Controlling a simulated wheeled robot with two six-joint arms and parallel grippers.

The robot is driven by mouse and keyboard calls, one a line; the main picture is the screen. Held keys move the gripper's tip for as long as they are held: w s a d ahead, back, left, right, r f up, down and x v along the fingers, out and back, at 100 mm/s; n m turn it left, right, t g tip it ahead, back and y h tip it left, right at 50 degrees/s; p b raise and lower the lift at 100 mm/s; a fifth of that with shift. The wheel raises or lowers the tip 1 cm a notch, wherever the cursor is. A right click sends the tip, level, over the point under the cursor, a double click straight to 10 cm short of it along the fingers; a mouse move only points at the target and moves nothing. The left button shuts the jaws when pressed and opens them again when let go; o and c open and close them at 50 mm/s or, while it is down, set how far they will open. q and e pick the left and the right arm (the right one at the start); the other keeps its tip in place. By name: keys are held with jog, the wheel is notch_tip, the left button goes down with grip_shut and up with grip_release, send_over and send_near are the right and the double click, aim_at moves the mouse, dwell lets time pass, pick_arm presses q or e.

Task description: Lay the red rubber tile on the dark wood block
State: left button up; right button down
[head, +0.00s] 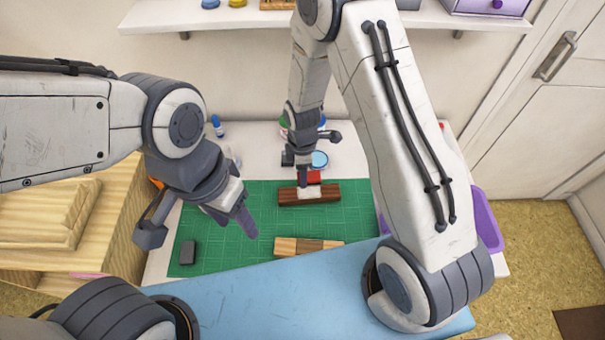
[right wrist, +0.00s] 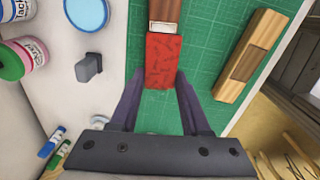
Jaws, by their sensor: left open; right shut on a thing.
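The red rubber tile (right wrist: 160,62) is between the fingertips of my right gripper (right wrist: 160,78), which is shut on it. It also shows in the head view (head: 314,177). The dark wood block (head: 328,192) lies on the green mat, partly hidden by my right gripper (head: 306,184). In the right wrist view the block (right wrist: 166,10) runs out at the top, just past the tile's far end. I cannot tell whether tile and block touch. My left gripper (head: 243,217) is over the left part of the mat, apart from both; its finger gap is hard to see.
On the green mat (head: 230,262) lie a striped wood block (head: 305,246) and a small grey block (head: 187,252). A light blue disc (head: 320,159) and jars (right wrist: 32,52) stand behind the mat. A purple bin (head: 487,222) is at the right.

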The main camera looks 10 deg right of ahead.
aim_at(303, 193)
jog(key=shift+d, duration=0.1)
jog(key=shift+f+b, duration=2.4)
jog(key=shift+f, duration=0.95)
jog(key=shift+c, duration=1.5)
grip_release()
notch_tip(303, 193, up, 9)
jog(key=shift+r+b, duration=0.1)
jog(key=shift+b, duration=0.3)
jog(key=shift+r, duration=0.65)
